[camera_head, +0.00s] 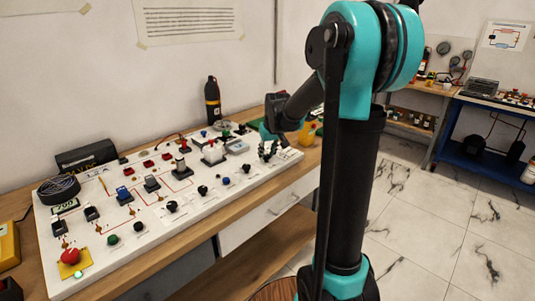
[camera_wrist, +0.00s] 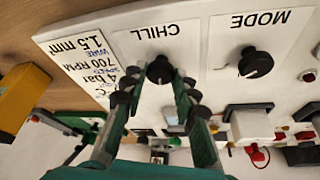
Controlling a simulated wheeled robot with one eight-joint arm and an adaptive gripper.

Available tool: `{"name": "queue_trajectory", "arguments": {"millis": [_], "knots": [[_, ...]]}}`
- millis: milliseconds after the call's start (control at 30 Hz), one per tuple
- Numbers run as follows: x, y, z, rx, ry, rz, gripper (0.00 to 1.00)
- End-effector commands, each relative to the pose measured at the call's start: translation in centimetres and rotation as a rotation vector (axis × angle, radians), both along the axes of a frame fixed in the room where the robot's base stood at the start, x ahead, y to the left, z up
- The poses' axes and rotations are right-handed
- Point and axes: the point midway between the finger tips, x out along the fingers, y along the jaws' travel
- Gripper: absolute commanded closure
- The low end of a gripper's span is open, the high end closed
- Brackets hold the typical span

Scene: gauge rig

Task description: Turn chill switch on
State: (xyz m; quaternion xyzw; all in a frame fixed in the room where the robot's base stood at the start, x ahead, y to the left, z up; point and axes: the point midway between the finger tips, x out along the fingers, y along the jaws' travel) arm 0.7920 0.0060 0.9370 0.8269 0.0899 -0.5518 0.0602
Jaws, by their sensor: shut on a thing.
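The chill switch (camera_wrist: 160,69) is a round black knob under the upside-down CHILL label in the wrist view. My gripper (camera_wrist: 158,76) has one finger on each side of the knob and is shut on it. In the head view my gripper (camera_head: 268,150) is at the far right end of the white panel (camera_head: 205,180), where it hides the chill switch. The knob's pointer mark is too small to read.
The MODE knob (camera_wrist: 256,63) stands beside the chill switch. Other switches and buttons crowd the panel, including a red mushroom button (camera_head: 70,257). A yellow-orange object (camera_wrist: 22,98) lies just off the panel's edge. A dark bottle (camera_head: 212,99) stands behind the panel.

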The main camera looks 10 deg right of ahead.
Motion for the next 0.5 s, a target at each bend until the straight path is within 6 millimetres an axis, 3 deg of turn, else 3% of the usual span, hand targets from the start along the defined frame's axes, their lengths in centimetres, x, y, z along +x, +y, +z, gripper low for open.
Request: {"name": "queue_trajectory", "arguments": {"millis": [500], "knots": [[0.05, 0.27, 0.03, -0.001, 0.0, -0.355, 1.0]]}}
